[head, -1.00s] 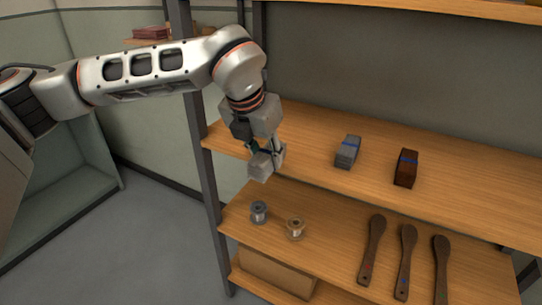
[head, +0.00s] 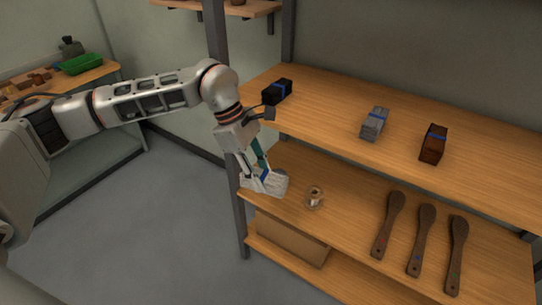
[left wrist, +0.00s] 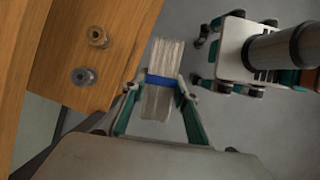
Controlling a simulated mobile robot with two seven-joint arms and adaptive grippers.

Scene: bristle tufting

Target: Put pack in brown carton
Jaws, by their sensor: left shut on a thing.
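My left gripper (head: 260,172) is shut on a pale, whitish pack with a blue band (head: 274,184). It holds the pack at the left end of the middle shelf; I cannot tell from the head view whether they touch. In the left wrist view the banded pack (left wrist: 163,65) sits between the fingers (left wrist: 160,90), over the floor beside the wooden shelf edge. A brown carton-like box (head: 287,241) stands low under the middle shelf, its top hidden by that shelf.
The upper shelf holds a black pack (head: 277,92), a grey pack (head: 375,124) and a dark brown pack (head: 433,144). A copper-toned spool (head: 314,197) and three wooden brush bodies (head: 421,240) lie on the middle shelf. A grey spool (left wrist: 83,76) shows in the wrist view. A dark post (head: 228,130) stands close.

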